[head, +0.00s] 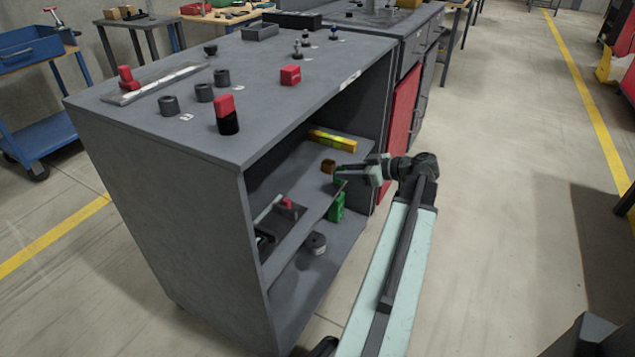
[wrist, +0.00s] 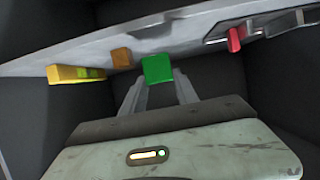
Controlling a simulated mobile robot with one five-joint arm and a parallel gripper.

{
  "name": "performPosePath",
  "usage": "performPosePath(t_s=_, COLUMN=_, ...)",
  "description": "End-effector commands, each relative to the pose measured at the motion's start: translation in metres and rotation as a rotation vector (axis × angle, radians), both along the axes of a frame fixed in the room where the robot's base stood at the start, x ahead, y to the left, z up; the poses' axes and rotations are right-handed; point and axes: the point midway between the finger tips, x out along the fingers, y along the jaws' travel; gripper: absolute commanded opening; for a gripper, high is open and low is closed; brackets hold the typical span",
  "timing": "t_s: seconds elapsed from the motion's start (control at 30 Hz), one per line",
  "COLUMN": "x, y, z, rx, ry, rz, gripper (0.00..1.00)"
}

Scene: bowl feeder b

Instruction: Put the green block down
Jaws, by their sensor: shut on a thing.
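My gripper (head: 340,174) reaches in through the open side of the grey cabinet, at the middle shelf. In the wrist view the green block (wrist: 157,69) sits between the two finger ends (wrist: 157,82), overlapping the shelf (wrist: 185,40) in the picture. I cannot tell whether it touches the shelf. The wrist picture appears upside down.
A brown block (head: 328,166) and a yellow bar (head: 332,140) lie on the shelf beyond my gripper. A red-handled tool (head: 287,204) is nearer.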

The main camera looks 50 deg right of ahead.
Motion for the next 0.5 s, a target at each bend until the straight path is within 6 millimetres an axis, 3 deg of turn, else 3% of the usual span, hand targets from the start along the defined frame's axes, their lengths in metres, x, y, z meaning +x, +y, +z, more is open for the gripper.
performPosePath(t_s=0.2, x=0.057, y=0.031, z=-0.007, rx=0.000, ry=0.000, rz=0.003, gripper=0.00)
performPosePath(t_s=0.33, x=0.074, y=0.038, z=-0.008, rx=-0.001, ry=0.000, rz=0.001, gripper=0.00)
performPosePath(t_s=0.5, x=0.077, y=0.040, z=-0.009, rx=0.000, ry=0.000, rz=0.000, gripper=0.00)
